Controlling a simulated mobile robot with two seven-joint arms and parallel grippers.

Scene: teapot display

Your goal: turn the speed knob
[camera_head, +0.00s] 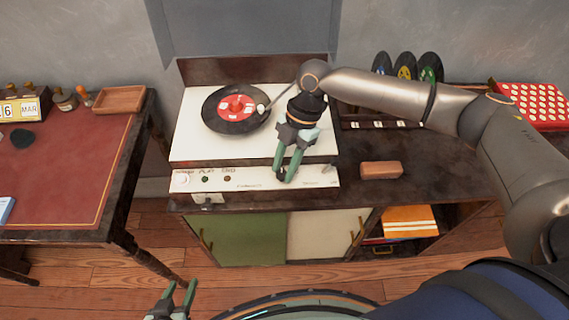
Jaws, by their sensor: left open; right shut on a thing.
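A record player (255,187) with a white top and a pale front panel stands on the dark cabinet. My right gripper (284,179) reaches down over its top, fingers at the right half of the front panel. It is shut on the speed knob, which the green fingers mostly hide. The panel's small lettering is too small to read for certain. A black record with a red label (237,107) lies on the platter. My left gripper (181,290) is open and empty at the bottom edge, low in front of the cabinet.
A brown block (381,169) lies on the cabinet right of the player. Records (404,66) stand in a rack behind it. A red box with pale discs (535,104) is at far right. A desk with a red top (70,165) stands left, with a gap between.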

